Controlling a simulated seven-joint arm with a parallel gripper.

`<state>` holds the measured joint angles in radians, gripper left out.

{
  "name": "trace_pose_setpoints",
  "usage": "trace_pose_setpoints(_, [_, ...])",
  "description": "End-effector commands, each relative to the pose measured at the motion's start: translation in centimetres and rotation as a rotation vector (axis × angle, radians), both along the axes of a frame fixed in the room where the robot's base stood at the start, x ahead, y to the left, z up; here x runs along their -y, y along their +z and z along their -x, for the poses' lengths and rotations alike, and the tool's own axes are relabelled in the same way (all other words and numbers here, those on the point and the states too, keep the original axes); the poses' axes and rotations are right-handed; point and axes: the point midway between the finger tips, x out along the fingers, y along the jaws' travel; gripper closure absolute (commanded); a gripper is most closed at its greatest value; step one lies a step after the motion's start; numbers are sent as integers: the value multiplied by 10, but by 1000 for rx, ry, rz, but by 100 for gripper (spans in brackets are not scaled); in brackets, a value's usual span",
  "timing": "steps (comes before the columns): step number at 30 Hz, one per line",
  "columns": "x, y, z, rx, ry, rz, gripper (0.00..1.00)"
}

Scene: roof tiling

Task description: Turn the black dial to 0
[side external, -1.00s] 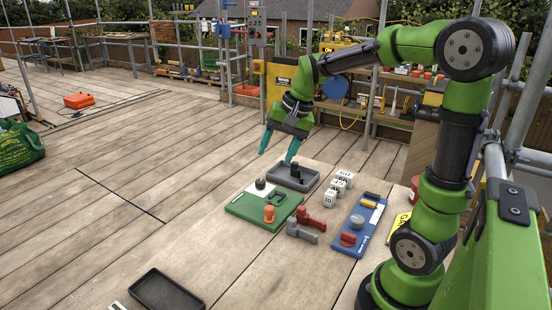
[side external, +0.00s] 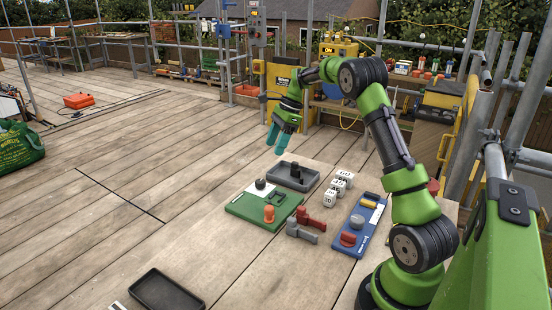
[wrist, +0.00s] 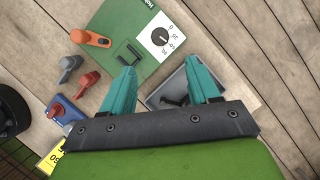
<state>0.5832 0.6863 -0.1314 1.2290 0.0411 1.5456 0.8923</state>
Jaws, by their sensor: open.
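The black dial (side external: 260,184) stands on a white scale plate at the far corner of the green board (side external: 245,209). In the wrist view the dial (wrist: 159,37) sits on its printed white plate near the top centre. A 0 mark and other numbers are visible, but where the dial points is too small to tell. My gripper (side external: 276,146) is open and empty in the air above and behind the board, apart from the dial. In the wrist view its teal fingers (wrist: 162,66) are spread, with the dial ahead of them, beyond the gap.
A grey tray (side external: 308,179) holding a black piece stands close behind. Red and grey handles (side external: 316,222), white numbered blocks (side external: 337,190) and a blue board (side external: 371,215) lie to the right. Open planks lie left.

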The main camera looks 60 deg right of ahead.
Motion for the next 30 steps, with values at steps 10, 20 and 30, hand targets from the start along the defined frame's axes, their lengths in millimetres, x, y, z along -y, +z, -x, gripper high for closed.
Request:
trace_pose_setpoints(10, [-25, -73, -16, -2, 2, -1, 39])
trace_pose_setpoints(20, [-38, -113, -27, 0, 3, 1, 39])
trace_pose_setpoints(30, [-40, -118, -28, 1, 1, 1, 39])
